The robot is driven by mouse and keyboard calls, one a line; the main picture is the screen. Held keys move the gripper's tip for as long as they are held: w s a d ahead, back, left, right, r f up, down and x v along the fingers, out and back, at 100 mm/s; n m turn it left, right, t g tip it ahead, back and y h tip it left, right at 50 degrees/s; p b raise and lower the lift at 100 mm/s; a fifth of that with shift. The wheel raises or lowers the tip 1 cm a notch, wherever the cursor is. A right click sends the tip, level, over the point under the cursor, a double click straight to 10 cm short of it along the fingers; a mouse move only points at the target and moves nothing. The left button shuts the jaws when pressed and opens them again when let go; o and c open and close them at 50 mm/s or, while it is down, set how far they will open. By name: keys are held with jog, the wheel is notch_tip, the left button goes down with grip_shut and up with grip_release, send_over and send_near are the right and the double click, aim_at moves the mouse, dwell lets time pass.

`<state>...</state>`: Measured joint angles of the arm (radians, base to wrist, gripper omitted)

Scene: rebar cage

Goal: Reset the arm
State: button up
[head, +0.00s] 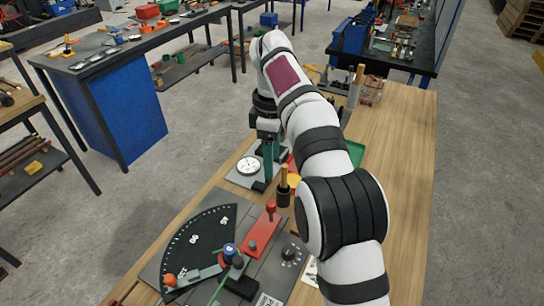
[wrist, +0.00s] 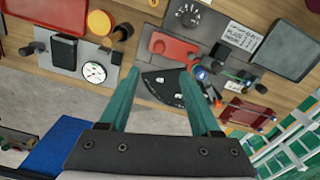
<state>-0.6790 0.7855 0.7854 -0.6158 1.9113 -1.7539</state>
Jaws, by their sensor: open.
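My white arm reaches over the wooden workbench (head: 400,130) in the head view. My gripper (head: 268,172) points down beside the white dial gauge (head: 248,166), and the arm partly hides the bench behind it. In the wrist view my gripper (wrist: 159,72) shows two teal fingers spread apart with nothing between them. Beyond its fingertips lies a black quarter-circle plate (wrist: 165,92) with white marks. The plate also shows in the head view (head: 190,245), next to a red block (head: 262,238) and a blue-topped knob (head: 230,251).
A wooden-handled tool stands in a black holder (head: 283,193) close to my gripper. A green tray (head: 355,153) is partly hidden behind my arm. In the wrist view a green-and-white lattice (wrist: 295,145) fills the lower right. The bench's right side is clear.

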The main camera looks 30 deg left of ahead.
jog(key=s+d+r+m, duration=0.2)
jog(key=s+d+m, duration=0.4)
jog(key=d, duration=0.5)
jog(key=s+d+r+m, duration=0.2)
jog(key=s+d+m, duration=0.2)
jog(key=d+m, duration=0.5)
jog(key=s+d+f+m, duration=0.2)
jog(key=s+d+m, duration=0.1)
jog(key=s, duration=0.2)
jog(key=s+d+f+m+y, duration=0.1)
jog(key=s+d+f+m, duration=0.2)
jog(key=s, duration=0.3)
jog(key=s+d+f+m, duration=0.2)
jog(key=s+m, duration=0.3)
jog(key=s, duration=0.1)
jog(key=shift+d+f+y, duration=0.4)
